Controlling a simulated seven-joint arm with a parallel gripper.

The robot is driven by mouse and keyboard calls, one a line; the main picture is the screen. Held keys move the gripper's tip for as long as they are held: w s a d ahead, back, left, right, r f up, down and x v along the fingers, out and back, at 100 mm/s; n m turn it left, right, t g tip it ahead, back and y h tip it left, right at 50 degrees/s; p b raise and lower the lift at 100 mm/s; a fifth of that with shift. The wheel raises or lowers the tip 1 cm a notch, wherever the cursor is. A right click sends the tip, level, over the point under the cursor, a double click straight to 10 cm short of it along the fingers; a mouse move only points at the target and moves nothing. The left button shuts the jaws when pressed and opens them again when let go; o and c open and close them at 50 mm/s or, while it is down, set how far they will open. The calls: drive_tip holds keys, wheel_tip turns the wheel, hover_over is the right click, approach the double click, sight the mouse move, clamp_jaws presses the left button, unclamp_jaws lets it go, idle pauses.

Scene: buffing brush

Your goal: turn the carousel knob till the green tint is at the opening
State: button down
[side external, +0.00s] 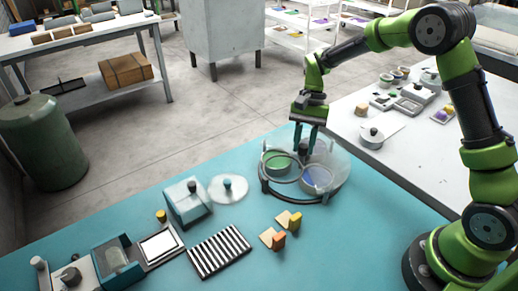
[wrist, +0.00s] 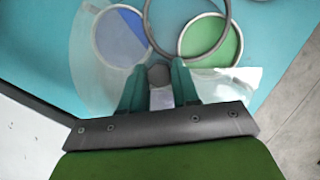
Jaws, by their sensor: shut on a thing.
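The carousel (side external: 340,190) is a round clear unit on the teal table. Its green tint (side external: 279,164) sits at its left and its blue-violet tint (side external: 318,178) at its front right. My gripper (side external: 305,147) points down over the carousel and is shut on the grey knob (wrist: 158,75) at its middle. In the wrist view, a dark ring (wrist: 148,35), which looks like the opening, lies between the blue tint (wrist: 122,30) and the green tint (wrist: 218,42). The green disc partly overlaps the ring's right side; the ring is not centred on it. Other tints are hidden by my gripper.
A teal box (side external: 187,203) and a clear disc with a knob (side external: 229,189) stand left of the carousel. A striped plate (side external: 219,251) and orange and yellow blocks (side external: 288,227) lie in front. A white table (side external: 405,150) with small dishes is at right.

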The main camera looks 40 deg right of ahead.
drive_tip(key=n+g+h, duration=0.1)
drive_tip(key=n, duration=0.3)
drive_tip(key=shift+w, duration=0.15)
drive_tip(key=shift+a+n+g+h, duration=0.1)
drive_tip(key=shift+n+g+h, duration=0.45)
drive_tip(key=shift+n, duration=1.25)
drive_tip(key=shift+t+h, duration=0.25)
drive_tip(key=c, duration=0.8)
unclamp_jaws()
drive_tip(key=shift+c, duration=0.2)
drive_tip(key=shift+r, duration=0.1)
drive_tip(key=v, duration=1.6)
drive_tip(key=shift+w+r, duration=0.25)
